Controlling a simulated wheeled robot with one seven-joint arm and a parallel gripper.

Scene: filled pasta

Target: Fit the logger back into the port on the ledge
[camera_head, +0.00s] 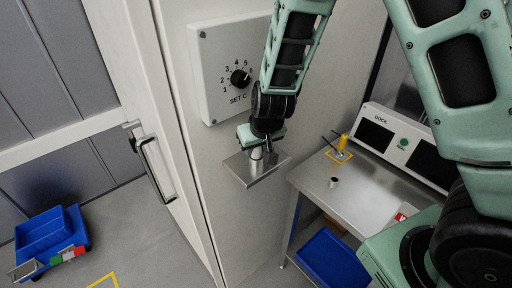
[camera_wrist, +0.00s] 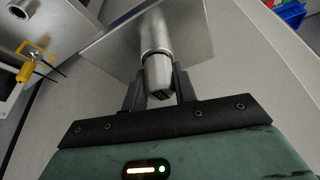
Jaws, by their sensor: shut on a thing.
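The logger (camera_wrist: 158,73) is a grey, rounded piece with a dark end, held between the two fingers of my gripper (camera_wrist: 160,88). Beyond it, in line with it, a lighter metal cylinder (camera_wrist: 154,30) stands over the ledge (camera_wrist: 108,42); I cannot tell whether this is the port or part of the logger. In the head view my gripper (camera_head: 262,143) is just above the ledge (camera_head: 262,178), a square metal plate on the white wall. The fingers and wrist hide most of the logger there. How deep it sits in the port is hidden.
A panel with a dial (camera_head: 240,77) is above the ledge. To the right, a metal table (camera_head: 365,190) holds a yellow piece (camera_head: 343,141) with dark prongs, a small cup-like cylinder (camera_head: 335,182) and a dock unit (camera_head: 403,145). A door handle (camera_head: 150,162) projects at left.

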